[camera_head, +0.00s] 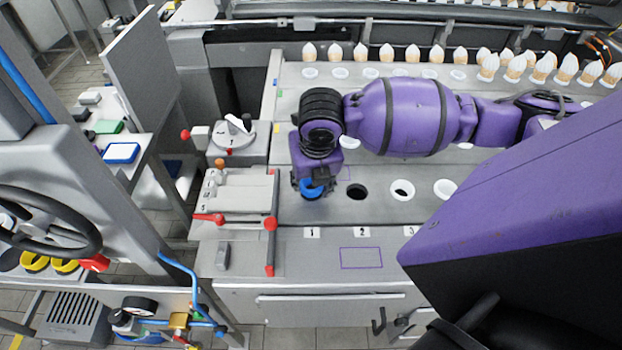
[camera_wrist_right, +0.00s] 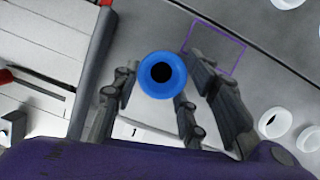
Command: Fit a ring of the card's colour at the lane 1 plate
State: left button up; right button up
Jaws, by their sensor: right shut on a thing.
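My right gripper (camera_head: 312,180) points down over lane 1, straight above the label 1 (camera_head: 312,232). It is shut on a blue ring (camera_head: 312,189). In the right wrist view the blue ring (camera_wrist_right: 162,90) sits between the fingers, with a dark opening at its centre. The lane 1 plate is hidden under the ring and gripper; I cannot tell whether the ring touches it. Lane 2 shows a bare dark hole (camera_head: 356,191). A white ring (camera_head: 402,190) sits at lane 3. I cannot make out a colour card for certain. My left gripper is not in view.
A blue-edged tray (camera_head: 121,153) and a green pad (camera_head: 107,127) lie on the left side bench. A grey panel with red-knobbed levers (camera_head: 235,205) stands close left of lane 1. Cones (camera_head: 387,53) line the back. The front deck has an empty purple outline (camera_head: 361,258).

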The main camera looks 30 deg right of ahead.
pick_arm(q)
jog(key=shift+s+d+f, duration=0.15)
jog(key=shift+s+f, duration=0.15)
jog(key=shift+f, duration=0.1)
pick_arm(e)
jog(key=shift+f, duration=0.7)
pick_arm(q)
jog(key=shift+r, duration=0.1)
pick_arm(e)
jog(key=shift+r, duration=0.1)
jog(key=shift+r, duration=0.35)
pick_arm(q)
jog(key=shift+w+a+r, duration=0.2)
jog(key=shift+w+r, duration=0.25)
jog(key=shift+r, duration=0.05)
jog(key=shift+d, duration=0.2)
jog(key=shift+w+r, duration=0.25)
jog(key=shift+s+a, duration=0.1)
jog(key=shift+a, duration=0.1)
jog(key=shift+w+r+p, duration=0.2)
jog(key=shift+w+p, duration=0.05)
jog(key=shift+p, duration=0.05)
